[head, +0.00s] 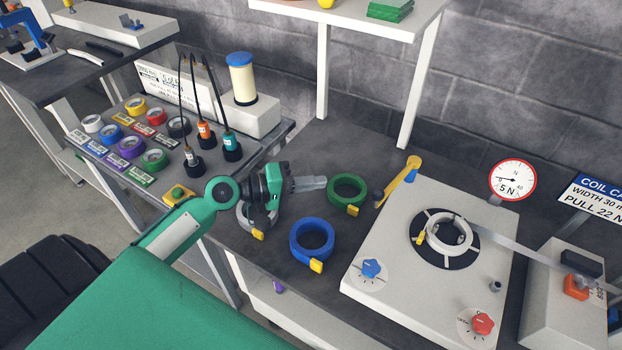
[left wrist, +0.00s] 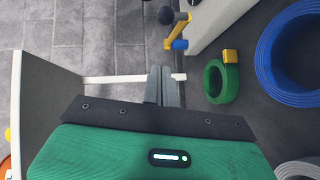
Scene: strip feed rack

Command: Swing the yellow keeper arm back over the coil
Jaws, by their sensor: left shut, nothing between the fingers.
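The yellow keeper arm (head: 403,177) sits at the back left corner of the pale feed plate (head: 385,235), swung out clear of the coil. It has a blue part near its upper end, and it also shows in the left wrist view (left wrist: 178,26). The pale coil (head: 449,234) sits on a black disc on the plate, with a strip running from it to the right. My left gripper (head: 322,183) is shut and empty above the bench, left of the green ring and apart from the keeper arm. Its fingers also show in the left wrist view (left wrist: 163,88). My right gripper is out of view.
A green ring (head: 347,190), a blue ring (head: 311,241) and a grey ring (head: 257,222) lie on the bench near my gripper. A blue knob (head: 372,268) and a red knob (head: 482,323) stand on the plate's front. A shelf post (head: 415,95) rises behind.

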